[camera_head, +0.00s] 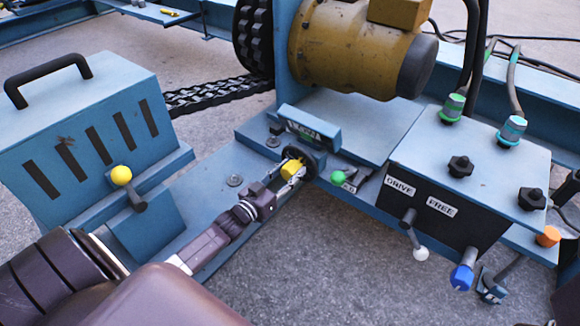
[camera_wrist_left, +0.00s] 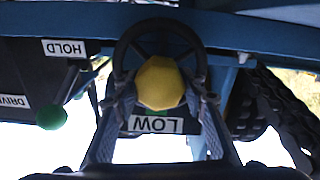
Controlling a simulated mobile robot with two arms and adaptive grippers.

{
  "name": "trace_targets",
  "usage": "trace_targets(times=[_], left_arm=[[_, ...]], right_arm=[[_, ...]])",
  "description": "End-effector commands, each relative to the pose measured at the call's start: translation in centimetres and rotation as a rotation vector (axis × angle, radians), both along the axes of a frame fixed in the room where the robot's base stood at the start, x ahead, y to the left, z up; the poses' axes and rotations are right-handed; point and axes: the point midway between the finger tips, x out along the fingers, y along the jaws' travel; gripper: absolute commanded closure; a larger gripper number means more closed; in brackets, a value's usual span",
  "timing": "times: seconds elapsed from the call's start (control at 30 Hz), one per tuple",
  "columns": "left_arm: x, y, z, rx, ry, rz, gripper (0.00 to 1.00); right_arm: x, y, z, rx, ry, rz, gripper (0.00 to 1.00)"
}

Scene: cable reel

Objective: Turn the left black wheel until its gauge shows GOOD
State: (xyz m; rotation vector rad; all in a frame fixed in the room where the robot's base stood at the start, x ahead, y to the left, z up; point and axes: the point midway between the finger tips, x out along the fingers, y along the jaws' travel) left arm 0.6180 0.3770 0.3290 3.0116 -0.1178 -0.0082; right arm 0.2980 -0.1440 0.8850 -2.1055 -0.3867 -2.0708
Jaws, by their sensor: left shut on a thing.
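The left black wheel (camera_head: 313,158) has a yellow hub (camera_head: 295,169) and stands at the front of the blue frame in the head view. My left gripper (camera_head: 291,172) reaches it from the lower left. In the left wrist view an upside-down label LOW (camera_wrist_left: 156,124) shows beyond the hub, between the fingers. My right gripper is not in view.
A green-knobbed lever (camera_head: 338,177) is close to the right of the wheel. Further right, a black panel (camera_head: 433,208) labelled DRIVE and FREE carries white- and blue-tipped levers. A blue box (camera_head: 90,130) with a yellow-knobbed lever (camera_head: 121,175) stands at left. Open floor lies in front.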

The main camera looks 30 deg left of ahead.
Motion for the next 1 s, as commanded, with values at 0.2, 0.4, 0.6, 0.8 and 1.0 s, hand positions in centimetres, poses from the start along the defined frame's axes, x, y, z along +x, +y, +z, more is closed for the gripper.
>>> trace_targets(times=[0.2, 0.4, 0.6, 0.8, 1.0], left_arm=[[-0.01, -0.05, 0.05, 0.089, -0.007, 0.000, 1.00], [-0.04, -0.08, -0.06, 0.125, -0.009, 0.000, 1.00], [-0.04, -0.07, -0.10, 0.130, -0.009, 0.000, 1.00], [-0.04, -0.07, -0.10, 0.129, -0.009, 0.000, 1.00], [-0.02, -0.06, -0.07, 0.129, -0.009, 0.000, 0.44]], right_arm=[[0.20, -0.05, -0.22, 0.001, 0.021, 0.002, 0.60], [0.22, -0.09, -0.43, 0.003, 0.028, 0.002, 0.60], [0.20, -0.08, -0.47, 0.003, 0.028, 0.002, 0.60], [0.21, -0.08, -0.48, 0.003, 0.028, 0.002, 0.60], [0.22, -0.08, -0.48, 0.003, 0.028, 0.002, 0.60]])
